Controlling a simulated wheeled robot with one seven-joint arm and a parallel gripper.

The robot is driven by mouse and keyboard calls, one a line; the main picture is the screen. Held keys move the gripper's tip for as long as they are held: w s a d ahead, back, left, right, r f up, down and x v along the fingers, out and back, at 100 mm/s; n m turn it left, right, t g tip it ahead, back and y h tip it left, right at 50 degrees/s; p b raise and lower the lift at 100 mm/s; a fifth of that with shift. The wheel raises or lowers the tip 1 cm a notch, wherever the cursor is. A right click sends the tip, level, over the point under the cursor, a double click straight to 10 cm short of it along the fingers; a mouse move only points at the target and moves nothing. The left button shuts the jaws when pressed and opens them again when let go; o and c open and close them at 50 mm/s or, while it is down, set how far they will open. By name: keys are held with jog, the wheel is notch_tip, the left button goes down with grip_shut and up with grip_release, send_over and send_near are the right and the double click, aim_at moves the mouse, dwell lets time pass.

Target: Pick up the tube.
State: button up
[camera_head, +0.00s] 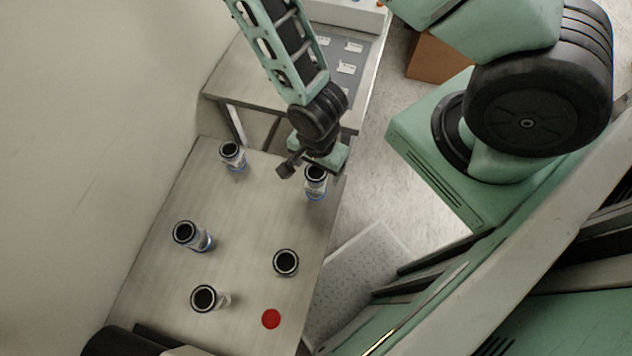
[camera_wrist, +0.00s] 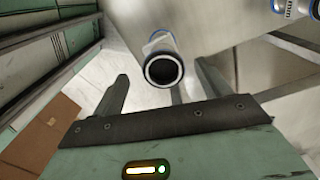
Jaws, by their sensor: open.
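Several similar clear tubes with black ring tops stand on the metal table. The tube (camera_head: 315,187) nearest my gripper (camera_head: 318,165) is by the table's right edge, just below the gripper in the head view. In the wrist view, this tube (camera_wrist: 163,68) shows its dark round opening and a blue band, centred between the fingertips of my gripper (camera_wrist: 163,76). The fingers are apart and empty, one on each side of it in the picture. I cannot tell how far down the tube lies from the fingertips.
Other tubes stand at the back left (camera_head: 232,155), left (camera_head: 192,238), middle (camera_head: 285,262) and front (camera_head: 207,298) of the table (camera_head: 245,220). A flat red disc (camera_head: 271,319) lies near the front. A wall (camera_head: 90,150) bounds the left side.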

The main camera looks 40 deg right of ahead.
aim_at(315, 184)
notch_tip(315, 184, down, 2)
jog(key=shift+f+b, duration=0.1)
jog(key=shift+b, duration=0.25)
jog(key=shift+w+f+p, duration=0.15)
jog(key=shift+f+p, duration=0.3)
jog(key=shift+f, duration=0.85)
jog(key=shift+w+f+p, duration=0.1)
jog(key=shift+f+p, duration=0.35)
jog(key=shift+f, duration=0.8)
jog(key=shift+c, duration=0.4)
jog(key=c, duration=1.1)
